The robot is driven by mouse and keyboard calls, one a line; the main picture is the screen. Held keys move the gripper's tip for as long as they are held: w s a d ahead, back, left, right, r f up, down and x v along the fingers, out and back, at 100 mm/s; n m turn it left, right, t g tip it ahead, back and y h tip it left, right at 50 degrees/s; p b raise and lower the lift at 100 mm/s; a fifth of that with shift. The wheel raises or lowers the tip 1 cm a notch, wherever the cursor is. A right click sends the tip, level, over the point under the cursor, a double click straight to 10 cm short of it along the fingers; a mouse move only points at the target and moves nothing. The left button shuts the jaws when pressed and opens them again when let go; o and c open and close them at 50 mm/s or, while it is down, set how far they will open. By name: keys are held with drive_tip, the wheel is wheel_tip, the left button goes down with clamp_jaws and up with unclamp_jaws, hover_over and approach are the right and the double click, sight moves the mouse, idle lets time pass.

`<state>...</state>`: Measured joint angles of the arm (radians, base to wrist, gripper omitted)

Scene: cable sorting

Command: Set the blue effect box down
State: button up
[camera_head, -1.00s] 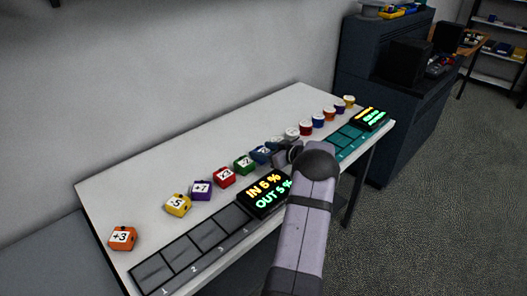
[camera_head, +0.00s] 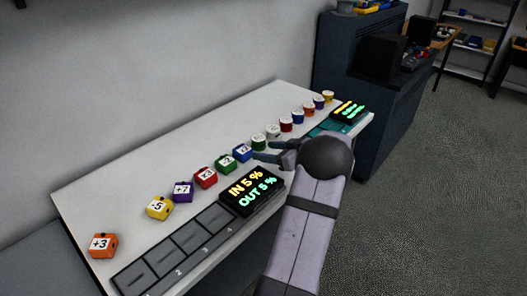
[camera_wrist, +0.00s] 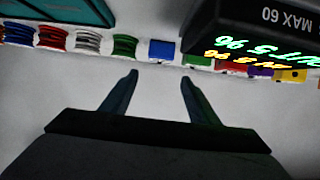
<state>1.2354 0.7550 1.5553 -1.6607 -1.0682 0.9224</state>
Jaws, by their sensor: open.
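The blue effect box (camera_head: 242,153) rests on the white table in a row with the other coloured boxes, with a white label on top. It also shows in the wrist view (camera_wrist: 163,50), ahead of my fingertips. My gripper (camera_head: 264,151) is open and empty, low over the table just right of the blue box. In the wrist view its two fingers (camera_wrist: 159,76) stand wide apart, with bare table between them and a gap to the blue box.
A green box (camera_head: 226,164) stands left of the blue one, and a green spool (camera_head: 259,142) right of it. The black display (camera_head: 252,190) and its slot tray (camera_head: 190,238) lie along the front edge. A teal tray (camera_head: 325,127) lies further right. The table behind the row is clear.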

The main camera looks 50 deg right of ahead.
sight(243, 149)
idle(0.3)
drive_tip(key=w+f+b, duration=0.2)
drive_tip(key=shift+a+f+t, duration=0.2)
drive_tip(key=shift+f+t, duration=0.1)
drive_tip(key=shift+f, duration=0.05)
drive_tip(key=shift+w+f+b, duration=0.15)
drive_tip(key=shift+w+b, duration=0.1)
drive_tip(key=shift+b, duration=0.05)
drive_tip(key=shift+w, duration=0.15)
drive_tip(key=shift+w, duration=0.25)
drive_tip(key=shift+d+p+x, duration=0.2)
drive_tip(key=shift+p+x, duration=0.75)
drive_tip(key=shift+x, duration=2.3)
drive_tip(key=c, duration=1)
drive_tip(key=shift+r, duration=0.2)
